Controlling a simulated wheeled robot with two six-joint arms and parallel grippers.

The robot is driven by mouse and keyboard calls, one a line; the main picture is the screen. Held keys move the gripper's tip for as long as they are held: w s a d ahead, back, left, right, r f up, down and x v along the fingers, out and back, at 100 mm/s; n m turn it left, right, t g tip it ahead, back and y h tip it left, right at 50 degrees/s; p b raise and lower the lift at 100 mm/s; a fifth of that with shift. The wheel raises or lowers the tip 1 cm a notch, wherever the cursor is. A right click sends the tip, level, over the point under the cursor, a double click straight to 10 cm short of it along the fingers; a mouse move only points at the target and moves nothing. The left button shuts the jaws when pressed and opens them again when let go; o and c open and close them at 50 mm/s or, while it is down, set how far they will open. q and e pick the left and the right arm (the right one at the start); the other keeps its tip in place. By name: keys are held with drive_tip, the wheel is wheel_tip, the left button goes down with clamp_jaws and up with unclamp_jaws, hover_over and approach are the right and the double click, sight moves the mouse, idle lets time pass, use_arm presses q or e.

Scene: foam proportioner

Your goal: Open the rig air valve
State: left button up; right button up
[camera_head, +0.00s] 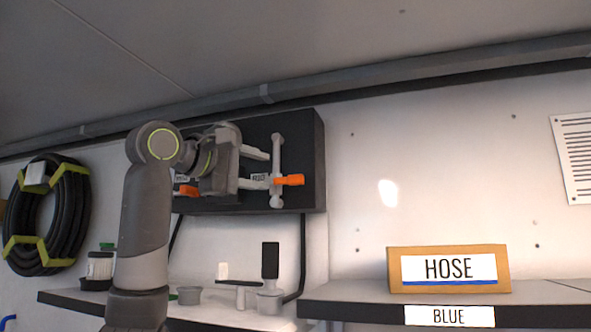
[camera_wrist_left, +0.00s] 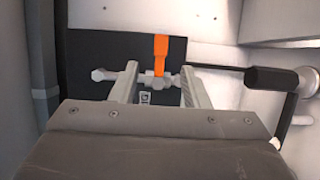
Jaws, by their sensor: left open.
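A dark panel (camera_head: 300,135) on the wall carries two valves. The right valve has an orange handle (camera_head: 290,180) on a vertical light-grey pipe (camera_head: 277,150), with a small label beside it that I cannot read surely. The handle points sideways to the right, across the pipe. Another orange handle (camera_head: 188,190) shows at the left, partly behind my arm. My left gripper (camera_head: 258,168) is open at the right valve. In the left wrist view the orange handle (camera_wrist_left: 161,55) stands between and beyond the open fingers (camera_wrist_left: 158,90), with the valve body between the fingertips. Contact cannot be told.
Below the panel, a shelf (camera_head: 225,315) bears cups and a black-handled crank (camera_head: 270,260). A box marked HOSE (camera_head: 450,270) sits on the right shelf, above a BLUE label. A coiled black hose (camera_head: 45,215) hangs at the left.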

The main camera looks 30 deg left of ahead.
sight(292, 179)
use_arm(q)
drive_tip(key=w+p, duration=0.1)
drive_tip(key=w, duration=0.1)
drive_tip(key=w+p, duration=0.1)
drive_tip(key=w, duration=0.4)
drive_tip(key=shift+d+r+p, duration=0.1)
drive_tip(key=shift+d+p, duration=0.3)
drive_tip(key=w+p, duration=0.2)
drive_tip(key=w, duration=0.1)
drive_tip(key=shift+w+d, duration=0.25)
drive_tip(key=shift+d, duration=0.1)
drive_tip(key=shift+w, duration=0.4)
clamp_jaws()
use_arm(e)
wheel_tip(292, 179, up, 6)
drive_tip(key=w, duration=0.3)
drive_tip(key=shift+d, duration=0.2)
